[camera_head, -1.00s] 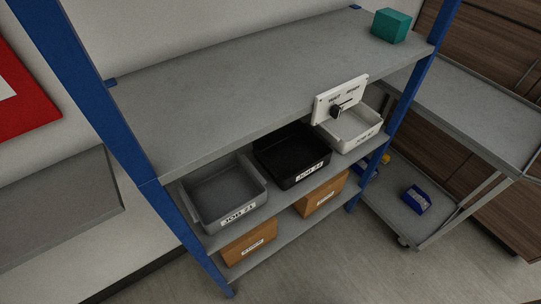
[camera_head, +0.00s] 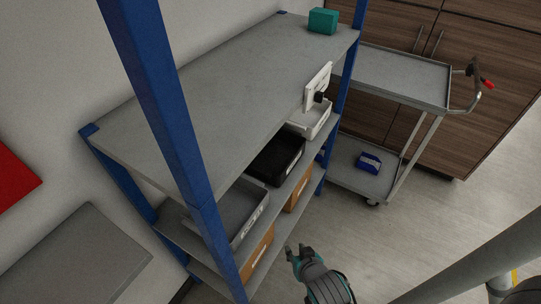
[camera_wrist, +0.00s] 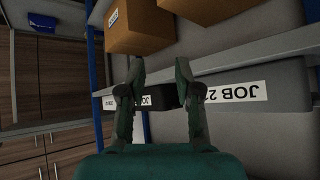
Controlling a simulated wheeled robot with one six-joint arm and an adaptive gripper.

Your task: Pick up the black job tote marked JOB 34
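The black tote (camera_head: 289,171) sits on the middle level of the blue-post shelf rack, between a grey tote and a white tote. Its label is seen edge-on and cannot be read in the head view now. In the wrist view, which looks upside down, the black tote (camera_wrist: 166,95) shows small between my fingers, with part of a "JOB" label. My gripper (camera_head: 297,252) is in front of the rack, apart from the tote. In the wrist view my gripper (camera_wrist: 160,72) has its two fingers spread with nothing held.
The grey tote (camera_head: 262,218), labelled JOB 21 in the earlier view, stands nearest me, partly behind a blue post (camera_head: 165,110). The white tote (camera_head: 318,120) is beyond. Cardboard boxes (camera_head: 259,253) fill the lower shelf. A cart (camera_head: 402,78) stands past the rack. Floor in front is clear.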

